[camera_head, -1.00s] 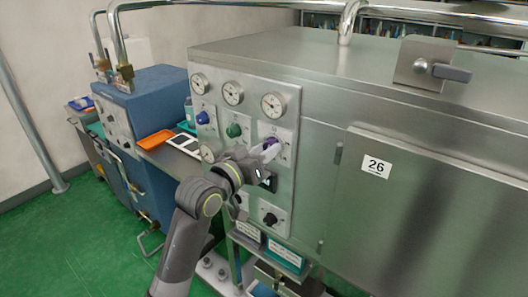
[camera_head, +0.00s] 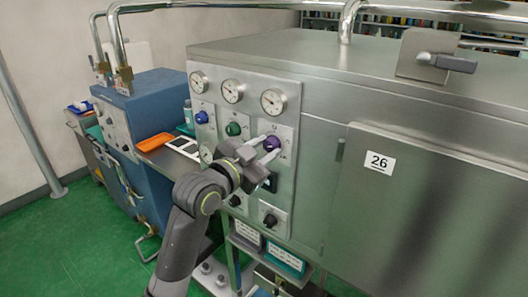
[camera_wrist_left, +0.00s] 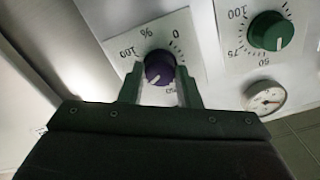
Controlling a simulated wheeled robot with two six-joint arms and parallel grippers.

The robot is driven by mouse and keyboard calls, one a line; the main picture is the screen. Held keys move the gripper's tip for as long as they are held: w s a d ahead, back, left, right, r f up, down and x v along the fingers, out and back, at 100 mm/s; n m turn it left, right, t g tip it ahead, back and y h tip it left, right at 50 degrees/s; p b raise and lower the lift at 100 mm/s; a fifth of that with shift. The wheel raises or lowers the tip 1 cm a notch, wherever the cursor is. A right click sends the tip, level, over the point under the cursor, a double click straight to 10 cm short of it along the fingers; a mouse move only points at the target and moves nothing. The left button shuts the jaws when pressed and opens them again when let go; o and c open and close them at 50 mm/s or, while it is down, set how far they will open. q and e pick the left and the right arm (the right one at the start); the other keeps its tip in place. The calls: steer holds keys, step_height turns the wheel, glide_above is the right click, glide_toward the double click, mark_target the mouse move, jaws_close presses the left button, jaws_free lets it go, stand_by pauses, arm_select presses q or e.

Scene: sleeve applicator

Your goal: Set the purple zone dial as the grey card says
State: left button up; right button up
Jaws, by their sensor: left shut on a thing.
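The purple zone dial (camera_head: 272,143) is on the steel front panel, below the right-hand gauge. My left gripper (camera_head: 264,151) reaches it from the lower left, with its two fingers at the knob. In the left wrist view the purple dial (camera_wrist_left: 160,66) sits between the fingertips (camera_wrist_left: 160,78), and the gripper is shut on it. The dial's white mark points to the lower left, between the 50 and 100 sides; the fingers hide the exact number there. A white-and-dark card (camera_head: 184,146) lies on the side shelf, its text too small to read; I cannot identify the grey card.
A green dial (camera_head: 233,129) and a blue dial (camera_head: 201,117) are left of the purple one. Black knobs (camera_head: 270,219) are below. An orange tray (camera_head: 155,141) is on the side shelf. Labelled boxes (camera_head: 284,257) sit under the panel.

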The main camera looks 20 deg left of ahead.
arm_select(q)
steer(key=shift+f+m, duration=0.1)
steer(key=shift+m, duration=0.2)
steer(key=o, duration=1)
steer(key=shift+s, duration=0.1)
